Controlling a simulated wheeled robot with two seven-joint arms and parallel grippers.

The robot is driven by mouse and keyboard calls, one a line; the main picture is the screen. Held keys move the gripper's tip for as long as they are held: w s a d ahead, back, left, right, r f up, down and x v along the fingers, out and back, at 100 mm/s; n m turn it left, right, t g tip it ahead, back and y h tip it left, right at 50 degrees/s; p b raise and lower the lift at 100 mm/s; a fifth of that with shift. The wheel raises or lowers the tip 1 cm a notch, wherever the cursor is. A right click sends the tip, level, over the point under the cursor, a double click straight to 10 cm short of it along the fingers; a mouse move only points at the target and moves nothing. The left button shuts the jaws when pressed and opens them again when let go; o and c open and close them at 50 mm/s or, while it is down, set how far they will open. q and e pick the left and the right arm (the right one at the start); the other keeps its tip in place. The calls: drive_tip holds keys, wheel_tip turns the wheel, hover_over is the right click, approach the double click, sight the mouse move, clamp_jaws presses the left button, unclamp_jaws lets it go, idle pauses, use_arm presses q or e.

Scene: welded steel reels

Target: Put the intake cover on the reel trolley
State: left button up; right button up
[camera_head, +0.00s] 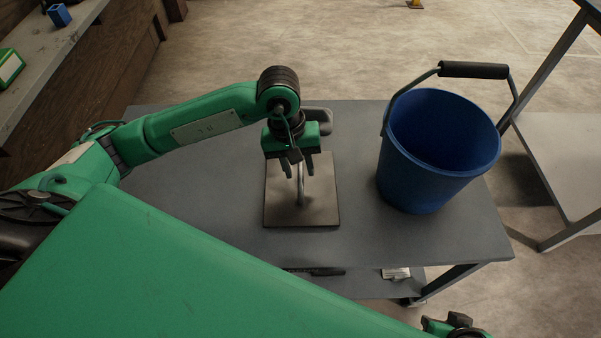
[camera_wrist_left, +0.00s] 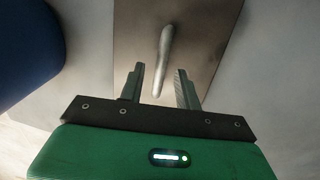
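The intake cover, a flat square brownish-grey plate (camera_head: 280,205), lies on a grey wheeled table that looks like the trolley (camera_head: 205,205). A bent metal handle (camera_head: 301,190) stands up from its middle. My left gripper (camera_head: 298,168) is over the plate, pointing down, fingers apart. In the left wrist view, the handle (camera_wrist_left: 165,50) shows between the two open fingers (camera_wrist_left: 160,88), with a gap on each side. A small green and black part at the bottom edge of the head view may be my right gripper (camera_head: 455,325); its fingers cannot be made out.
A blue bucket (camera_head: 425,160) with a raised handle stands on the table right of the plate. A grey rounded object (camera_head: 319,122) lies behind my left gripper. The table's left part is clear. A lower shelf (camera_head: 350,286) holds small items. Another bench (camera_head: 565,160) stands right.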

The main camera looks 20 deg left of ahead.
sight(292, 181)
use_arm(q)
wheel_tip(292, 181, up, 8)
drive_tip(key=a, duration=0.1)
drive_tip(key=shift+a+r, duration=0.25)
drive_tip(key=shift+a, duration=0.1)
use_arm(e)
drive_tip(key=shift+s+d+r, duration=0.2)
drive_tip(key=shift+s+d, duration=0.2)
drive_tip(key=shift+s, duration=0.1)
use_arm(q)
drive_tip(key=shift+w, duration=0.1)
use_arm(e)
drive_tip(key=shift+w, duration=0.1)
